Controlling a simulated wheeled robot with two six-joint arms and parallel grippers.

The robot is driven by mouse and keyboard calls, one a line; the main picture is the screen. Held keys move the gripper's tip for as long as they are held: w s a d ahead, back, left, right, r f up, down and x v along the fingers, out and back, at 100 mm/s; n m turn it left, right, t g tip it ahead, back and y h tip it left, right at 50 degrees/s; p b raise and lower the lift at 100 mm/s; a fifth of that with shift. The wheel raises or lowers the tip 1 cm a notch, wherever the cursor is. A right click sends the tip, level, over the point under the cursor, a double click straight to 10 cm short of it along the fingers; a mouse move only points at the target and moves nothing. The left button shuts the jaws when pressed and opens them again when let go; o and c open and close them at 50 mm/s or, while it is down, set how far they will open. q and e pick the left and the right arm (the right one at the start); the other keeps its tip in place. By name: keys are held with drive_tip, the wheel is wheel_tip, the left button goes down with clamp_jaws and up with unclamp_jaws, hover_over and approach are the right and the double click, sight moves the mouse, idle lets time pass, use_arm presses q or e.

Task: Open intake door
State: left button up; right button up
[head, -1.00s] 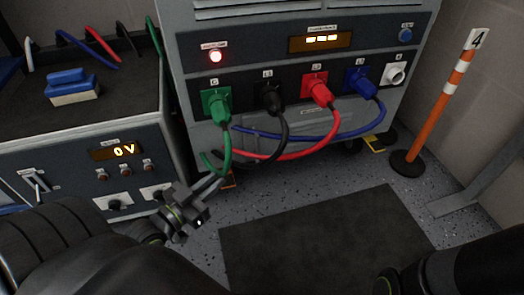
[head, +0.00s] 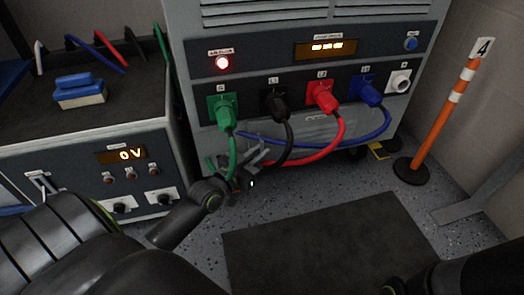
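The grey transformer cabinet (head: 200,60) stands at the back with green, black, red and blue plugs in its front sockets. Behind the hanging cables is a lighter grey lower panel (head: 312,128), partly covered by them; I cannot tell if it is the intake door. Louvred slats (head: 270,12) cross the cabinet's top. No door is visibly ajar. My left gripper (head: 259,158) is in front of the cabinet's lower left, near the green and black cables. It looks empty, but its finger gap is unclear. My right arm shows at the bottom right; its gripper is outside the picture.
The green cable (head: 232,150) and black cable (head: 284,148) hang close by my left gripper. A bench unit reading 0 V (head: 130,154) stands left, with a blue block (head: 80,92) on top. An orange post (head: 443,120) stands right. A dark mat (head: 325,245) lies on clear floor.

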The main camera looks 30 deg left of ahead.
use_arm(q)
drive_tip(key=shift+w+d, duration=0.1)
drive_tip(key=shift+w, duration=0.65)
drive_tip(key=shift+c, duration=0.3)
clamp_jaws()
